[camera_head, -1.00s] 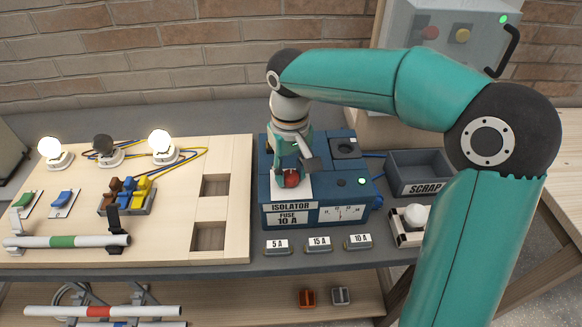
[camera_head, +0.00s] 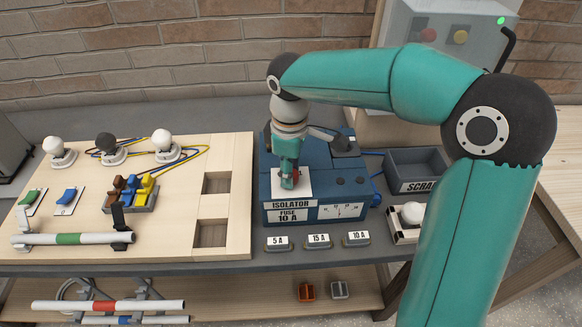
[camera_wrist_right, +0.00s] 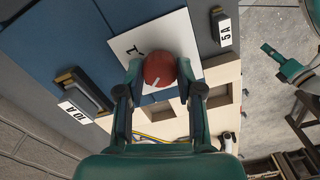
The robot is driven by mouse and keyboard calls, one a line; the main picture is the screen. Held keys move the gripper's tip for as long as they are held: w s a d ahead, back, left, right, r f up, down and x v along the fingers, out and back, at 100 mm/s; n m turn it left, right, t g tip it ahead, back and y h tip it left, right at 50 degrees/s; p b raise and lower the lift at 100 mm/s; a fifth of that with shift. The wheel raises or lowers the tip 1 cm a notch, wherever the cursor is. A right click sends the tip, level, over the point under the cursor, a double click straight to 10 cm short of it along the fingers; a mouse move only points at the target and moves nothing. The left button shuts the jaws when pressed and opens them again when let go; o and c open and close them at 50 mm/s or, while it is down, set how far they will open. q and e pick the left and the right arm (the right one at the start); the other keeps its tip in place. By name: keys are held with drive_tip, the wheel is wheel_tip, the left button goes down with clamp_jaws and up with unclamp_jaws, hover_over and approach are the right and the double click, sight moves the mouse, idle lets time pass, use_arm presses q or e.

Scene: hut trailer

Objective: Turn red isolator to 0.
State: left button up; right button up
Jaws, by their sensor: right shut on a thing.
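The red isolator knob (camera_head: 288,180) sits on a white plate (camera_head: 303,190) on the front left of the blue isolator box (camera_head: 278,213). My right gripper (camera_head: 288,182) comes down from above and is shut on the knob. In the right wrist view the red knob (camera_wrist_right: 159,69) lies between the two fingers of my right gripper (camera_wrist_right: 160,85). A short white line shows on the knob, pointing down and slightly left, away from the "1" mark (camera_wrist_right: 133,50) on the plate. No "0" mark can be seen. My left gripper is not seen in the head view.
Three unlit bulbs (camera_head: 163,145) stand on the wooden board (camera_head: 180,240) at left. Fuses marked 5 A (camera_head: 277,243), 15 A (camera_head: 318,241) and 10 A (camera_head: 356,239) lie before the box. A grey scrap bin (camera_head: 415,166) stands right of it.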

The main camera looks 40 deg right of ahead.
drive_tip(key=shift+n, duration=0.6)
drive_tip(key=o, duration=1.2)
drive_tip(key=shift+c, duration=0.2)
wheel_tip(320, 180, up, 12)
drive_tip(key=shift+s+f, duration=0.1)
